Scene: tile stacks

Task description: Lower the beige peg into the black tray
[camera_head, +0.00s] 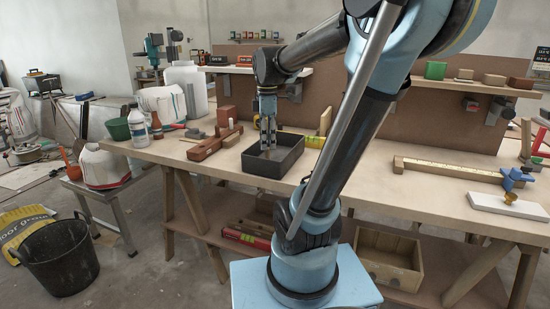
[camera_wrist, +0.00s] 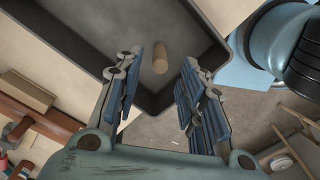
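The black tray (camera_head: 262,168) sits on the workbench, and its dark inside fills the upper middle of the wrist view (camera_wrist: 115,25). The beige peg (camera_wrist: 160,57) shows in the wrist view within the tray's outline, beyond my fingertips. I cannot tell whether it stands or lies there. My gripper (camera_head: 268,142) points down over the tray in the head view. In the wrist view its two fingers (camera_wrist: 163,85) are spread wide with a clear gap between them, and neither touches the peg. The peg cannot be made out in the head view.
A reddish wooden plane (camera_head: 213,143) lies left of the tray, with a brick-coloured block (camera_head: 227,115) behind it. A yellow-green level (camera_head: 315,141) and an upright wood piece (camera_head: 325,121) stand close on the right. The bench front between tray and my arm is clear.

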